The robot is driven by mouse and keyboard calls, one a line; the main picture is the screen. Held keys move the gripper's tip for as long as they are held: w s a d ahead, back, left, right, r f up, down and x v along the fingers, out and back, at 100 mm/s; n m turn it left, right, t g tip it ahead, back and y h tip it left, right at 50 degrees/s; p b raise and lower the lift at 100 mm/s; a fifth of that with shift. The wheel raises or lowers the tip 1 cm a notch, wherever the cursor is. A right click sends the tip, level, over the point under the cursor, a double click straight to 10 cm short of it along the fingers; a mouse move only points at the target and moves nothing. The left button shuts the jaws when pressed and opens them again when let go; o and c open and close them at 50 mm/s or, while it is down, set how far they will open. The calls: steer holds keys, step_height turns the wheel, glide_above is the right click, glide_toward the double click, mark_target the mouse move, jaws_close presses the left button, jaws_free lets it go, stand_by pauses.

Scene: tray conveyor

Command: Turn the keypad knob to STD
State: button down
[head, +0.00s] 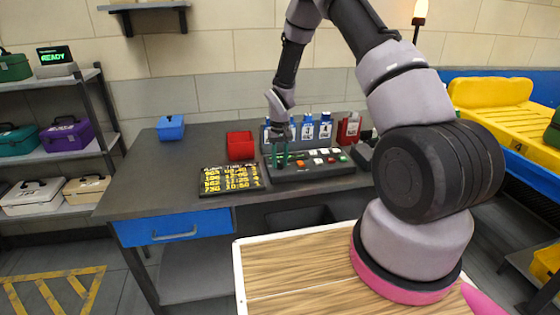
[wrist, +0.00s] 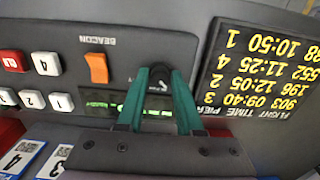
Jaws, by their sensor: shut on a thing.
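The keypad (head: 318,172) is a dark panel with white, red and green buttons on the grey desk. Its knob (wrist: 161,73) is black with a small white mark, near the panel's edge in the wrist view. My gripper (head: 279,161) reaches down onto the left end of the keypad. In the wrist view its green fingers (wrist: 159,86) are on either side of the knob, shut on it. The STD label and the knob's exact setting cannot be read. In the head view the gripper hides the knob.
An orange BEACON switch (wrist: 96,68) and white buttons (wrist: 46,63) are close to the fingers. A flight board (head: 232,179) lies left of the keypad. A red bin (head: 240,146) and blue tagged holders (head: 307,128) stand behind. A wooden-topped surface (head: 300,268) is in front.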

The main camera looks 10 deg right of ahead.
mark_target(280, 162)
steer(key=c, duration=0.6)
jaws_free()
steer(key=shift+o, duration=0.2)
steer(key=shift+r, duration=0.15)
step_height(280, 162, up, 11)
steer(key=shift+f, duration=0.2)
